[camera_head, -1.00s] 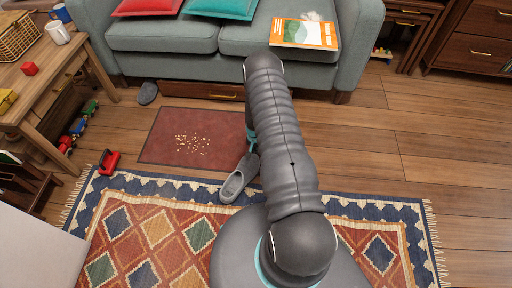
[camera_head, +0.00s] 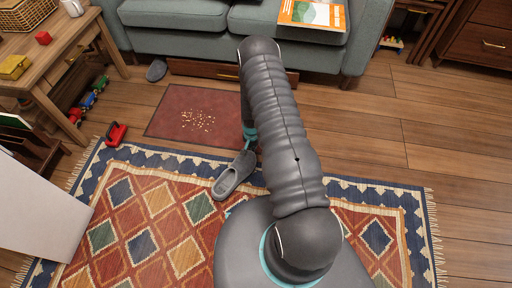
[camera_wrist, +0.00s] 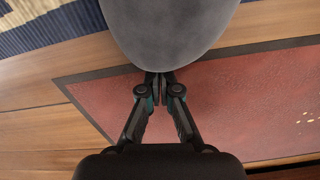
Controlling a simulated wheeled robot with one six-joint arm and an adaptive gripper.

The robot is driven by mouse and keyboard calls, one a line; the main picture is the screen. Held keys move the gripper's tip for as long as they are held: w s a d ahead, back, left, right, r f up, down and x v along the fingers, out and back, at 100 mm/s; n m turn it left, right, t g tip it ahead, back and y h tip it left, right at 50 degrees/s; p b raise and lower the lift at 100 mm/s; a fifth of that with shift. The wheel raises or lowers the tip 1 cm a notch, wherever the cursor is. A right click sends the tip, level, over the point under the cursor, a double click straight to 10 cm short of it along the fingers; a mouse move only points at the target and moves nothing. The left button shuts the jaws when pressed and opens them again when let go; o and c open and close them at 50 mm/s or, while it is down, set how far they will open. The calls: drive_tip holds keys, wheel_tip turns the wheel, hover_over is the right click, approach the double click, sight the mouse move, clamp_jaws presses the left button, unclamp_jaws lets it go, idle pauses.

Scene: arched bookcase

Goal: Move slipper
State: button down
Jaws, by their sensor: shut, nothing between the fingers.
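A grey slipper (camera_head: 234,177) lies on the patterned rug, near its far border, with its open heel end towards me. In the wrist view its smooth rounded toe (camera_wrist: 172,28) fills the top middle. My gripper (camera_wrist: 160,78) is shut and empty, with its fingertips right at the edge of the toe; I cannot tell whether they touch. In the head view my gripper (camera_head: 249,141) is partly hidden by my arm, just beyond the toe. A second grey slipper (camera_head: 156,70) lies on the floor by the sofa.
A red mat (camera_head: 170,112) with crumbs lies between the rug (camera_head: 140,240) and the grey sofa (camera_head: 185,40). A red toy (camera_head: 116,134) sits at the rug's far left edge. A wooden table (camera_head: 75,45) stands left. Wooden floor at right is clear.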

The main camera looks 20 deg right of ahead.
drive_tip(key=shift+w+a, duration=0.1)
drive_tip(key=shift+a, duration=0.15)
drive_tip(key=w+d+b, duration=0.3)
drive_tip(key=shift+w+f, duration=0.1)
drive_tip(key=shift+f, duration=0.2)
wheel_tip(320, 180, up, 11)
drive_tip(key=p, duration=0.1)
drive_tip(key=shift+f+p, duration=0.15)
drive_tip(key=shift+p, duration=0.15)
drive_tip(key=shift+a, duration=0.1)
drive_tip(key=s+a+r+n+g, duration=0.1)
drive_tip(key=s+a+n+g, duration=0.15)
drive_tip(key=s, duration=0.55)
drive_tip(key=s+a+r+n+t+p, duration=0.1)
drive_tip(key=s+r, duration=0.6)
drive_tip(key=r, duration=1.1)
drive_tip(key=s+a+r+n+t+p, duration=0.1)
drive_tip(key=s+a+r+n+t, duration=0.2)
drive_tip(key=r, duration=1.4)
drive_tip(key=s+a+r+n+t+p, duration=0.2)
drive_tip(key=s+a+r+t, duration=0.2)
drive_tip(key=s+r, duration=0.7)
wheel_tip(320, 180, up, 8)
drive_tip(key=shift+s+a+f, duration=0.15)
drive_tip(key=shift+s+a, duration=0.1)
drive_tip(key=shift+a, duration=0.65)
